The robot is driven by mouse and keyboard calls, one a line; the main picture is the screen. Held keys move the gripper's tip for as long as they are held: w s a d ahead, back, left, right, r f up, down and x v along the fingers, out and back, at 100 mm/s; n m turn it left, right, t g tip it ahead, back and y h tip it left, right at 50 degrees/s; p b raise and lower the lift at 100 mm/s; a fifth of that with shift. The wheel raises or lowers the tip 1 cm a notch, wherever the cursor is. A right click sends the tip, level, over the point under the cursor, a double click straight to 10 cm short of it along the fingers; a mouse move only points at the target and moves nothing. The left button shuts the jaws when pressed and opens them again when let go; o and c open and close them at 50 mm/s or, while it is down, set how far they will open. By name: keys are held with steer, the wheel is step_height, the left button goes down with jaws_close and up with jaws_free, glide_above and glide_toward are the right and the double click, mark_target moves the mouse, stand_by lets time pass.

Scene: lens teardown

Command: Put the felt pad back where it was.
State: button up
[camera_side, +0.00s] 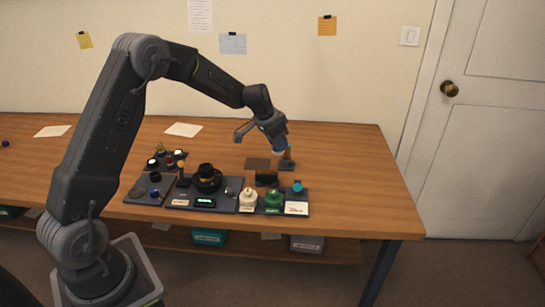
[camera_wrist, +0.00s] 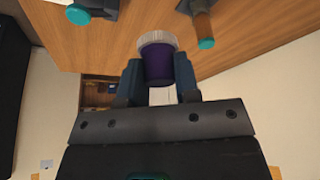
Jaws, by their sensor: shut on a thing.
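My gripper (camera_wrist: 158,75) is shut on a dark purple, cup-shaped piece (camera_wrist: 158,65) with a pale ribbed end, held between the two fingers in the wrist view. I cannot tell whether this piece is the felt pad. In the side view my gripper (camera_side: 278,145) is above the back right of the work area, close to an upright wooden-handled tool with a teal end (camera_side: 288,154). That tool also shows in the wrist view (camera_wrist: 205,40). A flat brown square (camera_side: 257,163) lies on the table just left of it; I cannot tell its material.
Dark trays (camera_side: 220,205) with a black lens body (camera_side: 207,178) and small parts stand in front. A white bottle (camera_side: 248,201), a green bottle (camera_side: 273,201) and a teal-topped item (camera_side: 297,187) stand at the right. The table (camera_side: 350,180) is clear further right.

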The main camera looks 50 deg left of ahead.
steer(key=shift+a, duration=0.1)
steer(key=a+f+m+h, duration=0.2)
steer(key=a+m, duration=0.2)
steer(key=a, duration=0.2)
steer(key=shift+m, duration=0.3)
steer(key=w+d+f, duration=0.2)
steer(key=d, duration=0.1)
steer(key=w+d+f, duration=0.2)
steer(key=d, duration=0.1)
steer(key=w+d+f, duration=0.2)
steer(key=d, duration=0.1)
steer(key=shift+w+f, duration=0.15)
steer(key=shift+w, duration=0.05)
steer(key=shift+f, duration=2.05)
steer(key=shift+f, duration=0.1)
steer(key=o, duration=0.8)
steer(key=shift+o, duration=0.2)
